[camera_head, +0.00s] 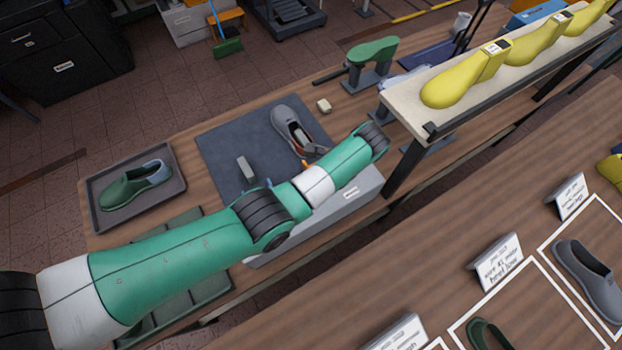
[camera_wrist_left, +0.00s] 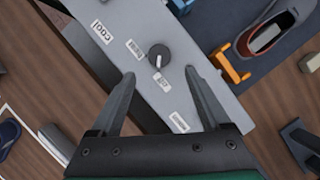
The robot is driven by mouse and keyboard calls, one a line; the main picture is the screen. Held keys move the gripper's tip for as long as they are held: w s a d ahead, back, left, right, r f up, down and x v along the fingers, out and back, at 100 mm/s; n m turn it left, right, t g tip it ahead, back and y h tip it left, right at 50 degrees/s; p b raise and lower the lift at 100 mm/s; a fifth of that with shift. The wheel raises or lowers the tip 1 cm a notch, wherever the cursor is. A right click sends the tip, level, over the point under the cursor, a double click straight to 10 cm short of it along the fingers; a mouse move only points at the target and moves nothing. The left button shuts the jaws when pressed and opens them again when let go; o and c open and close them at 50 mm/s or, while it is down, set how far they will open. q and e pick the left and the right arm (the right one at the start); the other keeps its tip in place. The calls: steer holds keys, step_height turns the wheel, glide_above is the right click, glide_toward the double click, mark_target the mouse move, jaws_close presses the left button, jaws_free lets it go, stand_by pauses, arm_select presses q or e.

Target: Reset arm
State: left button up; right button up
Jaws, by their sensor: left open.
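My left arm crosses the head view from the left, over the grey control box (camera_head: 345,205); its gripper is hidden there. In the left wrist view my left gripper (camera_wrist_left: 159,72) is open, with nothing between its fingers. Beyond the fingers is the labelled face of the control box (camera_wrist_left: 222,112), with a dark round knob (camera_wrist_left: 159,56). I cannot tell whether the fingers touch the box. A grey shoe (camera_head: 287,120) lies on the dark mat (camera_head: 222,150), near an orange clamp-like part (camera_wrist_left: 228,68). My right gripper is not in view.
A green shoe (camera_head: 130,190) lies in a grey tray (camera_head: 92,190) at the left. A raised shelf (camera_head: 400,108) holds yellow lasts (camera_head: 455,88). A green last-shaped stand (camera_head: 372,52) is behind. A front table (camera_head: 420,285) has label cards and shoes in white outlines.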

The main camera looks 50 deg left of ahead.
arm_select(q)
steer(key=shift+p+v, duration=0.4)
steer(key=shift+v, duration=1.4)
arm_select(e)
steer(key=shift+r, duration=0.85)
arm_select(q)
steer(key=shift+r, duration=0.1)
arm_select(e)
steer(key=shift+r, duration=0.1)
